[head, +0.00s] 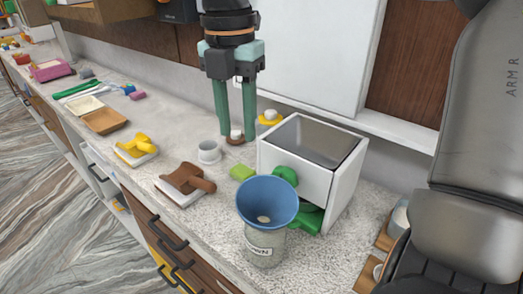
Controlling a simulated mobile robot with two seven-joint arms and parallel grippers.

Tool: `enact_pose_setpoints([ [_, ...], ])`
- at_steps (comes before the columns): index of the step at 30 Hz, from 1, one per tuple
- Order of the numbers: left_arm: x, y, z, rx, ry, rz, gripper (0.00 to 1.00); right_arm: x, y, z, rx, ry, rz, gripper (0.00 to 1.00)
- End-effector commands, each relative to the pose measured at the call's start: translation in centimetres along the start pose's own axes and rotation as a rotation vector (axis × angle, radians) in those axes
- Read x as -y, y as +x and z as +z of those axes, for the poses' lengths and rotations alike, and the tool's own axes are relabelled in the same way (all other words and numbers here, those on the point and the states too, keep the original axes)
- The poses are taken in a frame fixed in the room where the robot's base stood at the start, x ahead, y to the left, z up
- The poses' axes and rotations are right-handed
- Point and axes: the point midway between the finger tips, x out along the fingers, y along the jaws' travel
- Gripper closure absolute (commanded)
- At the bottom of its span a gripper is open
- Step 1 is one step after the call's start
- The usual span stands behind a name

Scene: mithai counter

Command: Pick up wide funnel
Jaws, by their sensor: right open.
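The wide funnel is blue (257,212) and sits mouth up on a labelled jar (264,258) near the front edge of the counter; its lower end is hidden. My right gripper (236,136) points down with its teal fingers apart. It is farther back on the counter than the funnel and to its left, away from it. My left gripper is not in view.
A white box with a grey inside (345,190) stands right behind the funnel, with green parts at its front. Wooden trays are at the lower right.

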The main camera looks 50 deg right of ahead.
Motion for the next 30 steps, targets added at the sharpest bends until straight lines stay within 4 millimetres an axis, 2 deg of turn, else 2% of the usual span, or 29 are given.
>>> enact_pose_setpoints([
  [5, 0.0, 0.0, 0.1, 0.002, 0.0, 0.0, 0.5, 0.0, 1.6, 0.0, -0.002, -0.001, -0.004, 0.6],
  [12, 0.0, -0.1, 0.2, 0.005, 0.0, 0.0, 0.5, 0.0, 5.8, 0.0, -0.003, -0.001, -0.003, 0.6],
  [20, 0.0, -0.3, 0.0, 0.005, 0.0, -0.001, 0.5, 0.0, 7.9, 0.1, -0.003, -0.001, -0.003, 0.6],
  [27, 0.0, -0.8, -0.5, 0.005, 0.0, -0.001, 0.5, -0.1, 11.3, 0.4, -0.002, 0.001, -0.003, 0.6],
  [30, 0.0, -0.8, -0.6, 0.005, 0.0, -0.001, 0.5, -0.1, 12.2, 0.4, -0.001, 0.001, 0.0, 0.6],
])
